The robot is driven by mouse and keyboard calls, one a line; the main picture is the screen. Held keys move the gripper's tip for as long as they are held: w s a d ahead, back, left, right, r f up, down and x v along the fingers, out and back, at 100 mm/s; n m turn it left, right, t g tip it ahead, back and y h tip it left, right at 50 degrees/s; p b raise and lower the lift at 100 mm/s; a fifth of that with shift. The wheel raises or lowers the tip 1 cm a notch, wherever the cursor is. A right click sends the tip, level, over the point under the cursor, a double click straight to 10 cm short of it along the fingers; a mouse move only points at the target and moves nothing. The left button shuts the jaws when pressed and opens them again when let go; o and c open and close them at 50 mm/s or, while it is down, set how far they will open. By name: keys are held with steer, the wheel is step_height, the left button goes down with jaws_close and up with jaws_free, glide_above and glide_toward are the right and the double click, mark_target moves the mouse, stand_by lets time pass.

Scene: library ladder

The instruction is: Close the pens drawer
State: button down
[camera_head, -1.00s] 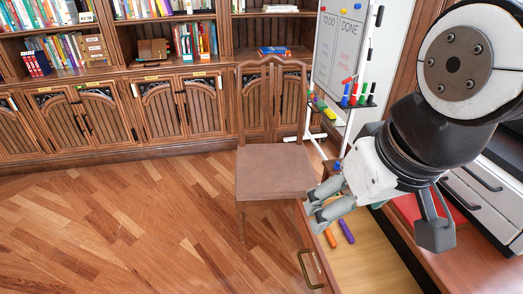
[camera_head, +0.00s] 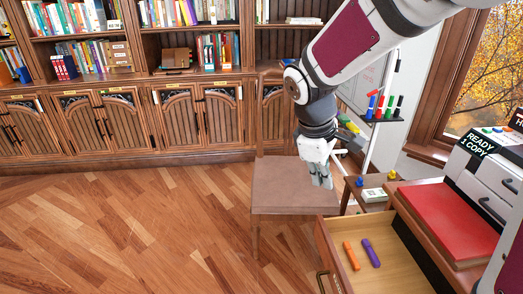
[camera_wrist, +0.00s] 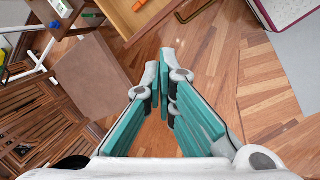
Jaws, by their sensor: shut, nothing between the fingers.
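The pens drawer (camera_head: 396,262) stands open at the lower right of the head view. It has pale wood inside, a brown front panel and a metal handle (camera_head: 322,283) on its left face. An orange pen (camera_head: 351,255) and a purple pen (camera_head: 371,252) lie in it. My gripper (camera_head: 326,186) is shut and empty, apart from the drawer and in front of the chair seat in the head view. In the wrist view the closed fingers (camera_wrist: 166,62) point toward the floor, and part of the drawer (camera_wrist: 130,17) shows at the top.
A brown chair (camera_head: 285,187) stands left of the drawer. A small side table (camera_head: 361,196) with a white block stands behind it. A red pad (camera_head: 435,222) and a grey-white machine (camera_head: 490,178) are at the right. The wooden floor (camera_head: 130,235) at the left is clear.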

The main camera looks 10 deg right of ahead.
steer(key=w+f+n+b, duration=0.1)
steer(key=w+f+n, duration=0.25)
steer(key=f, duration=0.45)
steer(key=w+a+f+n+g+h+b, duration=0.1)
steer(key=w+f+n, duration=0.1)
steer(key=w+f, duration=0.45)
steer(key=w+f+n+b, duration=0.2)
steer(key=w+f, duration=0.1)
steer(key=f, duration=0.6)
steer(key=d+f, duration=0.7)
steer(key=f, duration=0.2)
steer(key=shift+s+f+b, duration=0.3)
steer(key=shift+s+b, duration=0.05)
steer(key=shift+d+n, duration=0.15)
steer(key=shift+n, duration=0.1)
steer(key=s+d, duration=0.1)
steer(key=d, duration=2.6)
steer(key=shift+s, duration=0.25)
steer(key=shift+a, duration=0.1)
